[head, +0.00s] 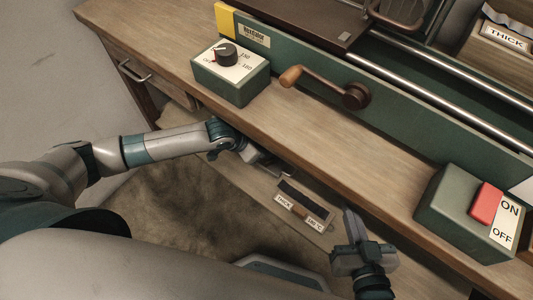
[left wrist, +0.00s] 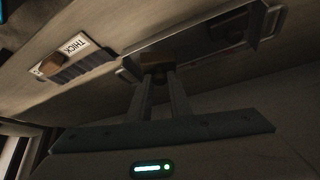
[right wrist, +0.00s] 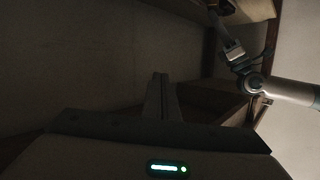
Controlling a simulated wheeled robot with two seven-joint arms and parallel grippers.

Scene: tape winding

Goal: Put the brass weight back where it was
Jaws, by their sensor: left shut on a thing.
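My left gripper (head: 264,166) is below the bench's front edge, beside a ledge with a dark slot. In the left wrist view its fingers (left wrist: 158,88) are close together on a brass-coloured piece (left wrist: 156,66), which looks like the brass weight; most of it is hidden by the fingers and shade. A grey metal tray or plate (left wrist: 205,40) is just beyond it. My right gripper (head: 352,226) is at the lower right of the head view, apart from everything. Its fingers (right wrist: 160,88) are together and empty in the right wrist view.
The ledge bears a "THICK" label (head: 284,202) and a second small label (head: 314,223). A drawer handle (head: 133,72) sticks out at left.

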